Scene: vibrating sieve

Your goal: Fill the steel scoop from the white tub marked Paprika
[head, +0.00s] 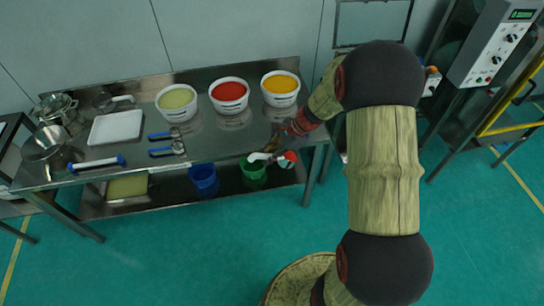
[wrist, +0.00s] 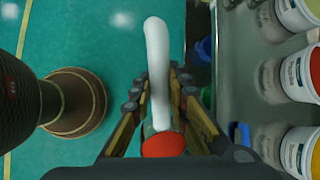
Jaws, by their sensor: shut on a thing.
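Three white tubs stand in a row at the back of the steel table. One holds pale green powder (head: 177,103), one red powder (head: 229,94) and one orange-yellow powder (head: 280,88). Their labels are too small to read; the red one looks like paprika. In the wrist view the red tub (wrist: 314,72) shows at the right edge. My gripper (wrist: 162,96) is shut on a white, rod-like handle (wrist: 157,45) with a red end. In the head view my gripper (head: 277,150) is at the table's front edge, in front of the tubs. No steel bowl shows on the held thing.
On the table's (head: 215,145) left are a white tray (head: 116,127), blue-handled tools (head: 165,151), a white-handled utensil (head: 122,98) and steel pans (head: 43,143). Blue (head: 204,180) and green (head: 252,172) buckets stand below. A control box (head: 492,45) is at right.

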